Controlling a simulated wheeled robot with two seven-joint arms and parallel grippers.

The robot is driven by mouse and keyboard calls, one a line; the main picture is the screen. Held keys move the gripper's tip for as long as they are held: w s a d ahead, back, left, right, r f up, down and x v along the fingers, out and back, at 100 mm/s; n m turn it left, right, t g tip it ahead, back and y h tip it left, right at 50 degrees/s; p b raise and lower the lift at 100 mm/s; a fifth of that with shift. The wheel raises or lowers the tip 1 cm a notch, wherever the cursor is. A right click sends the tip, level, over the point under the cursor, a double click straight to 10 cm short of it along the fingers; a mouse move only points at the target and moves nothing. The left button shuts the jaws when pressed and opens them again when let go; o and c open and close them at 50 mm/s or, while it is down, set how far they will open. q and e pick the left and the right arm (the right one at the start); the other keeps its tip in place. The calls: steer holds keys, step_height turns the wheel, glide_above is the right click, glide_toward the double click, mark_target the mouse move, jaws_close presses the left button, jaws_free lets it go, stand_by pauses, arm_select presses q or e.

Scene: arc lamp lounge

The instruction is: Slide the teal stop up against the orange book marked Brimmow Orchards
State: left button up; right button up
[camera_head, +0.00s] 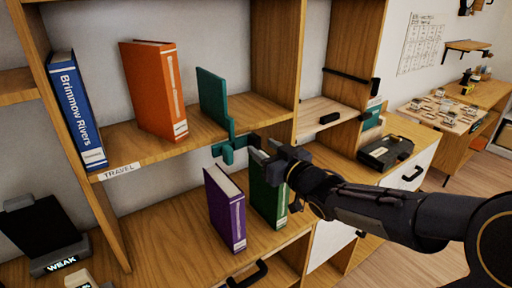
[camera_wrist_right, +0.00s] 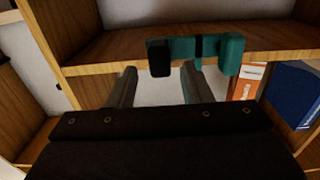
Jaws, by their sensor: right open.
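The orange book (camera_head: 155,90) stands tilted in the picture on the upper shelf. Its spine text is too small to read surely. The teal stop (camera_head: 213,97) stands on the same shelf to its right, with a clear gap between them. The stop's teal front part (camera_head: 228,151) hangs over the shelf edge and ends in a black tab. In the right wrist view, the stop's front part (camera_wrist_right: 231,53) and black tab (camera_wrist_right: 159,58) show ahead of the fingers. My right gripper (camera_head: 264,149) is open, with its fingertips close to the tab; contact is unclear. My left gripper is out of view.
A blue book, Brimmow Rivers (camera_head: 76,110), stands at the shelf's left. Below the shelf, a purple book (camera_head: 226,208) and a green book (camera_head: 266,199) stand close to my right gripper. The shelf's upright panel (camera_head: 275,55) is right of the stop.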

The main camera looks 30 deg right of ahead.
mark_target(258, 144)
steer(key=shift+w+a, duration=0.15)
steer(key=shift+w, duration=1.4)
steer(key=shift+c, duration=0.4)
jaws_close()
